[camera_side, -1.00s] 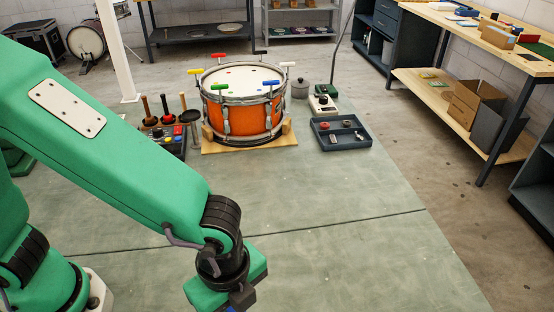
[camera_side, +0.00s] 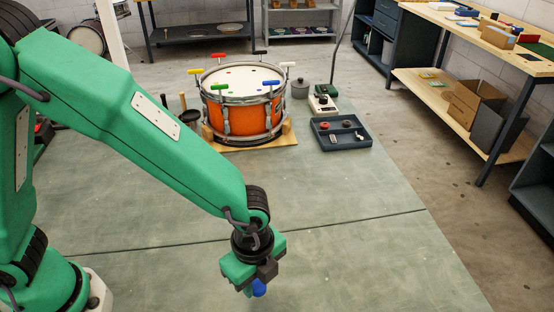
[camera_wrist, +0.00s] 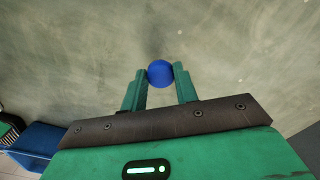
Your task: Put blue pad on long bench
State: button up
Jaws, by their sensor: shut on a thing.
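The blue pad (camera_wrist: 160,73) is round and sits between the fingertips of my gripper (camera_wrist: 160,88) in the wrist view. It also shows in the side view (camera_side: 259,288), just below my gripper (camera_side: 252,280). The long bench (camera_side: 520,63) is probably the wooden-topped one at the upper right of the side view, far from my gripper. Small boxes and tools lie on its top.
An orange drum (camera_side: 240,118) with coloured T-keys stands on a wooden base (camera_side: 255,144) at the middle back. A dark tray (camera_side: 341,141) with small parts lies to its right. The mat (camera_side: 340,230) between my gripper and the drum is clear. A blue bin (camera_wrist: 36,140) shows at lower left in the wrist view.

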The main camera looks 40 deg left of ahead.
aim_at(257, 284)
jog(key=shift+f, duration=1.5)
jog(key=shift+f, duration=0.15)
jog(key=o, duration=0.9)
jog(key=shift+o, duration=0.2)
notch_tip(257, 284, up, 12)
jog(key=shift+r, duration=0.2)
